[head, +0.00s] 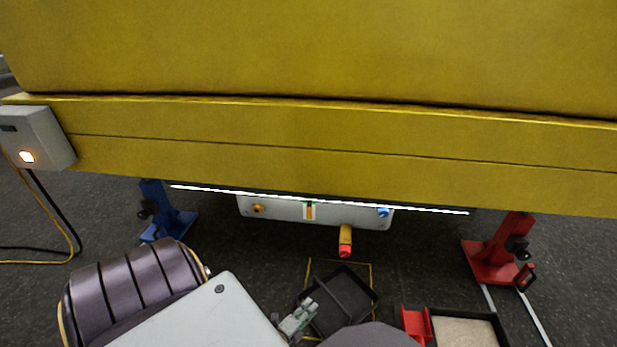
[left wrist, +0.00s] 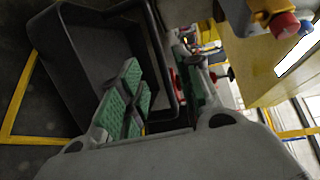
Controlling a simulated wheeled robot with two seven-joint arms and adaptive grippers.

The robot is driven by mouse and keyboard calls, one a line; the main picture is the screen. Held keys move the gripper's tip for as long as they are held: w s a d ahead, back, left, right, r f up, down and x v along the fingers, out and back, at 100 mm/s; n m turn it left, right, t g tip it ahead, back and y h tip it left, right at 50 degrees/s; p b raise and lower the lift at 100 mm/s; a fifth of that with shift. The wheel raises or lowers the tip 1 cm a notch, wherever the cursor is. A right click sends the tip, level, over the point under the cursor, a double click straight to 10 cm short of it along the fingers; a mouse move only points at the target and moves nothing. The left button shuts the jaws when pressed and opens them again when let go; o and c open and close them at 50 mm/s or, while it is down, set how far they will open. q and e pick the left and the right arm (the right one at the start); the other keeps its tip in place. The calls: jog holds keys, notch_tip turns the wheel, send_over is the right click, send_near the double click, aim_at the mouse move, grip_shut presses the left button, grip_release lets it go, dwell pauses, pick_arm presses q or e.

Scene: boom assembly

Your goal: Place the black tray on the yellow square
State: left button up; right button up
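The black tray (head: 338,312) is low over or on the floor, turned at an angle to the yellow square (head: 340,261). It covers much of the outline, and its right corner reaches past the right line. I cannot tell whether it touches the floor. My left gripper (head: 300,318) is at the tray's left edge. In the left wrist view, the gripper's fingers (left wrist: 165,95) stand apart, with the tray's wall (left wrist: 158,50) between them. The green-padded finger lies over the tray's inside. A yellow line (left wrist: 20,95) shows beside the tray. My right gripper is out of view.
A large yellow boom (head: 310,140) hangs over the upper half. A blue stand (head: 166,215) is at left, a red stand (head: 495,255) at right. A red-tipped peg (head: 345,242) sticks out beyond the square. A second black tray with pale contents (head: 465,330) stands at lower right.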

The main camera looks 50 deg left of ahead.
pick_arm(q)
jog(key=shift+w, duration=0.1)
dwell(0.5)
jog(key=shift+w+d+r+n+g, duration=0.2)
jog(key=shift+w+d+n+g, duration=0.4)
jog(key=shift+n, duration=0.5)
jog(key=d+r+n+g+h, duration=0.1)
jog(key=d+r+n+g, duration=0.1)
jog(key=d+r+n, duration=0.3)
jog(key=d+r+n+g+h, duration=0.1)
jog(key=d+n+g+h, duration=0.15)
jog(key=d, duration=0.55)
jog(key=s+d+r+n+g+h, duration=0.1)
jog(key=s+d+r+n+g, duration=0.1)
jog(key=s+d+r, duration=0.2)
jog(key=s+d+r+n+g+h, duration=0.2)
jog(key=s+d+r+n, duration=0.1)
jog(key=d+r, duration=0.7)
jog(key=shift+s+d, duration=0.35)
jog(key=shift+d, duration=0.1)
jog(key=shift+a+n+h, duration=0.15)
jog(key=shift+n+h, duration=0.1)
jog(key=shift+n, duration=0.1)
